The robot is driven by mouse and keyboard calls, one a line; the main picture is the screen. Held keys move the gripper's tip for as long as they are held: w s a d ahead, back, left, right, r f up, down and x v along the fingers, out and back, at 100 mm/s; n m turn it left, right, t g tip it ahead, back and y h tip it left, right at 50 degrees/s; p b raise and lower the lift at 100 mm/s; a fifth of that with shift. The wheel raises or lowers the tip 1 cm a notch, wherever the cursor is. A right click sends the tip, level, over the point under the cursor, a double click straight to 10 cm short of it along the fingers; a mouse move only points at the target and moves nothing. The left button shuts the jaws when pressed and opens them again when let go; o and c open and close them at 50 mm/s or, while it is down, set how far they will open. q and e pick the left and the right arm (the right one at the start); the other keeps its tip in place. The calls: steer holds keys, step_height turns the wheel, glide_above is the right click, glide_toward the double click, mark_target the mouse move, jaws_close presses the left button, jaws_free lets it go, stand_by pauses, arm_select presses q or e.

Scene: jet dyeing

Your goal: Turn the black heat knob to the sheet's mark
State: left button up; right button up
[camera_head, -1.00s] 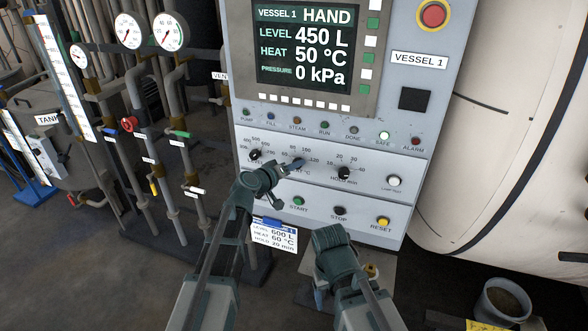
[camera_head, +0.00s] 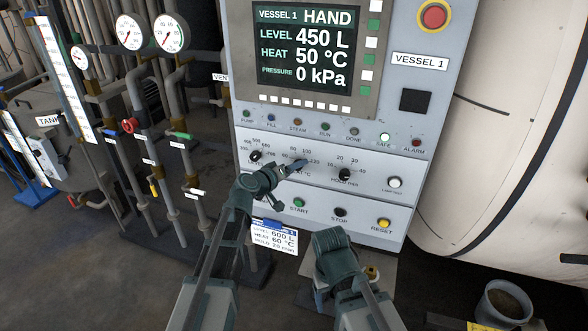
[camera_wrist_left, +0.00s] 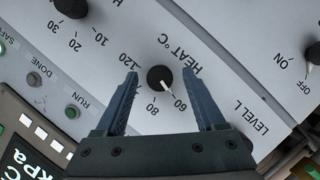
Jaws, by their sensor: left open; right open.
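The black heat knob (camera_wrist_left: 160,78) shows in the left wrist view, its white pointer towards the 60 mark. My left gripper (camera_wrist_left: 159,74) is open, one finger on each side of the knob, with a gap to each. I cannot tell how deep the tips reach. The sheet (camera_head: 275,238) hangs below the panel and reads level 600 L, heat 60 °C, hold 20 min. The screen (camera_head: 305,50) shows HEAT 50 °C. My right gripper (camera_head: 320,288) is open, low in front of the panel.
The level knob (camera_head: 255,156) and hold knob (camera_head: 344,174) flank the heat dial. Start (camera_head: 299,202), stop (camera_head: 340,212) and reset (camera_head: 384,223) buttons sit below. Pipes with gauges (camera_head: 168,33) stand left; a large pale vessel (camera_head: 515,130) stands right.

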arm_select(q)
steer(key=p+v, duration=0.3)
steer(key=v, duration=1)
steer(key=shift+s+a+p, duration=0.25)
steer(key=shift+s+p, duration=0.05)
steer(key=shift+p, duration=0.05)
steer(key=s+d+f+m+g, duration=0.5)
steer(key=s+d+f+g, duration=0.3)
steer(key=s+d+f, duration=0.25)
steer(key=s+a+f+m+g+y, duration=0.2)
steer(key=s+f+g+y, duration=0.3)
steer(key=s+y, duration=0.4)
steer(key=s+a, duration=0.1)
steer(key=s, duration=0.2)
steer(key=shift+f, duration=0.2)
stand_by(0.5)
